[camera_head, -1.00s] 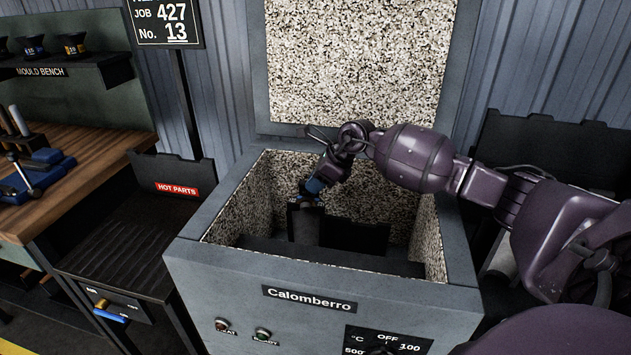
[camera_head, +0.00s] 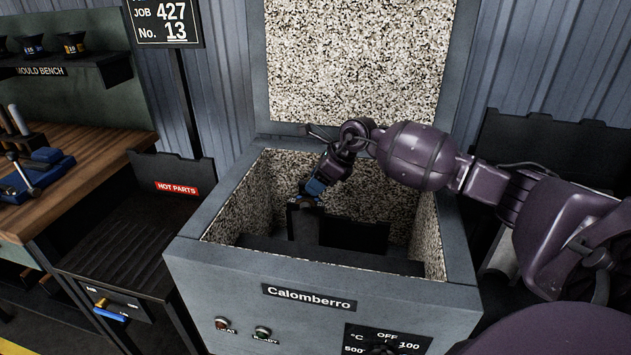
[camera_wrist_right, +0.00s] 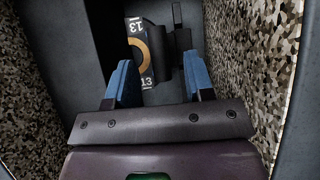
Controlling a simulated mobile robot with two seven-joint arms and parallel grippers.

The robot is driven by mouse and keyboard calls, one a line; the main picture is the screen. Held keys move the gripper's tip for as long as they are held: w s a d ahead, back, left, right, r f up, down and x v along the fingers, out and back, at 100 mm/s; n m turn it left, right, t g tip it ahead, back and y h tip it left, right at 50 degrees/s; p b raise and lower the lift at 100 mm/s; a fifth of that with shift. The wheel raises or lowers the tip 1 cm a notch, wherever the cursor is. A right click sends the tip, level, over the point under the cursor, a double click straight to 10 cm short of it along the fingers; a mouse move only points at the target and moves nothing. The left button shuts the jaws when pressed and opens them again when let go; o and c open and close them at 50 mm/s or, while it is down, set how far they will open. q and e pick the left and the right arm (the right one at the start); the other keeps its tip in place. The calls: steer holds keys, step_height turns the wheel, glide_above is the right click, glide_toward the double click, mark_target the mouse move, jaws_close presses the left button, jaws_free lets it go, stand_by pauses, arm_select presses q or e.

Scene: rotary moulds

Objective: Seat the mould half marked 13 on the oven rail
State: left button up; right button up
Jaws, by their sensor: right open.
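The mould half marked 13 (camera_wrist_right: 147,55) is inside the oven in the right wrist view, with a brass-coloured ring and two "13" labels on its pale face. The rail is hard to make out; dark bars (camera_head: 352,236) lie in the oven. My left gripper is out of view.
The oven (camera_head: 318,283) has tall speckled walls close around my right arm, and its lid (camera_head: 358,60) stands open behind. A hot parts stand (camera_head: 130,245) and the mould bench (camera_head: 90,180) are at the left. A sign (camera_head: 165,22) reads No. 13.

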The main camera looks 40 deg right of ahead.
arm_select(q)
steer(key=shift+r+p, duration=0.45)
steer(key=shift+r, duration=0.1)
arm_select(e)
steer(key=v, duration=1)
steer(key=shift+r, duration=0.3)
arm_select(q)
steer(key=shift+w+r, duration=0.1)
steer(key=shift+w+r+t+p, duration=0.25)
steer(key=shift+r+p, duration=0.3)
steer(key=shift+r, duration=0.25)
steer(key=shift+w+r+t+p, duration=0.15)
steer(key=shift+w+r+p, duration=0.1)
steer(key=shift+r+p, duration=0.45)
arm_select(e)
step_height(320, 180, up, 7)
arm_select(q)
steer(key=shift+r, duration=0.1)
